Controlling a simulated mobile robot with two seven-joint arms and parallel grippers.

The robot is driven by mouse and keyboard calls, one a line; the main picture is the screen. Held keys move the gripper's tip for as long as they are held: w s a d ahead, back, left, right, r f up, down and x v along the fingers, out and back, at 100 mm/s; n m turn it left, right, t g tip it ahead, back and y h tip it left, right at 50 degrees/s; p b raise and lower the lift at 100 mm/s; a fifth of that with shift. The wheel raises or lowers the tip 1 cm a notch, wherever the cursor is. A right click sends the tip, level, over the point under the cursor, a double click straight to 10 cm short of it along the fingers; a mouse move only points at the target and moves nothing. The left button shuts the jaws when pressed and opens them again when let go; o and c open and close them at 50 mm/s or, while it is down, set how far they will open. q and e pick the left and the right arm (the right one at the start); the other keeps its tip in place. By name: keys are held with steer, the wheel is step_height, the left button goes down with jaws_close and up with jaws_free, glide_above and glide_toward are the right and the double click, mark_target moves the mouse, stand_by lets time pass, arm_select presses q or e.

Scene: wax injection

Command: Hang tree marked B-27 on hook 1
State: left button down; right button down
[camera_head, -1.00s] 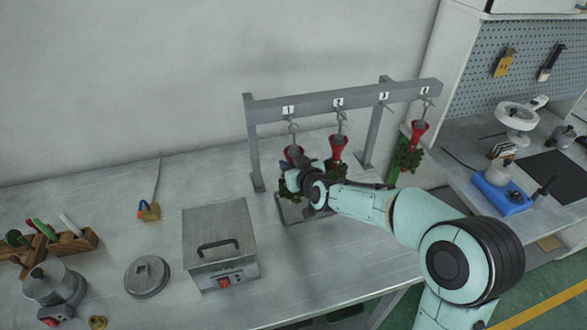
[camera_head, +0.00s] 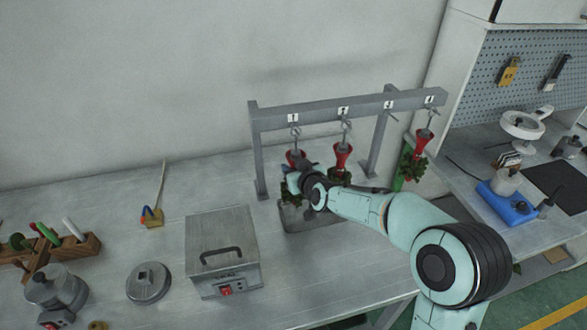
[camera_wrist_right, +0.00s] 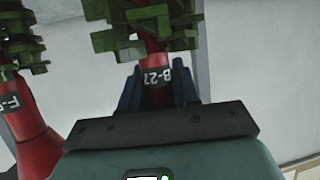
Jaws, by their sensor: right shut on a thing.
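The tree marked B-27 (camera_wrist_right: 157,76) has a red stem and green branches in the right wrist view. My right gripper (camera_wrist_right: 157,92) is shut on its stem, with a dark finger on each side of the label. In the head view its red cup (camera_head: 296,159) is directly below hook 1 (camera_head: 294,132) on the grey rack (camera_head: 350,112). The cup's rod reaches up to the hook, but I cannot tell if it is looped on. My right gripper (camera_head: 292,183) hides much of the tree there. My left gripper is not in view.
Red-and-green trees hang on hook 2 (camera_head: 342,158) and hook 4 (camera_head: 420,143); hook 3 (camera_head: 391,115) is empty. The neighbouring tree (camera_wrist_right: 32,135) is close in the wrist view. A grey box (camera_head: 222,248) and a round lid (camera_head: 148,283) stand on the bench.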

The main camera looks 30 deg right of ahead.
steer(key=c, duration=0.8)
jaws_free()
steer(key=shift+o, duration=0.2)
steer(key=shift+s, duration=0.1)
steer(key=v, duration=1.3)
steer(key=shift+p, duration=0.3)
steer(key=shift+s, duration=0.15)
